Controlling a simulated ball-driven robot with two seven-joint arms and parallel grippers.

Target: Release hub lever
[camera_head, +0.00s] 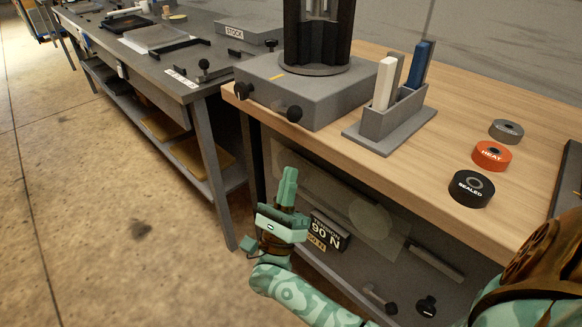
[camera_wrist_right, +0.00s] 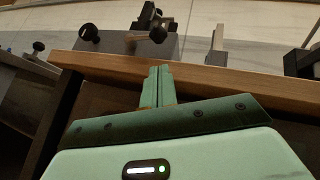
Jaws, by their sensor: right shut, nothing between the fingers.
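I cannot tell for sure which part is the hub lever. A grey block (camera_head: 325,96) on the wooden bench carries a dark upright cylinder (camera_head: 316,45). Two black knobs stick out of its front, a left knob (camera_head: 244,90) and a right knob (camera_head: 294,113). Knobs also show beyond the bench edge in the right wrist view, one at left (camera_wrist_right: 88,33) and one near the middle (camera_wrist_right: 158,34). My right gripper (camera_head: 289,178) is shut and empty, pointing up in front of the bench, apart from the knobs. It also shows in the wrist view (camera_wrist_right: 159,72). My left gripper is out of view.
The wooden bench edge (camera_wrist_right: 210,80) lies beyond my fingers. A grey holder (camera_head: 392,122) with a white and a blue upright piece stands on the bench. Grey, orange (camera_head: 491,156) and black (camera_head: 471,189) discs lie at right. A "90 N" label (camera_head: 328,232) is below. Floor at left is clear.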

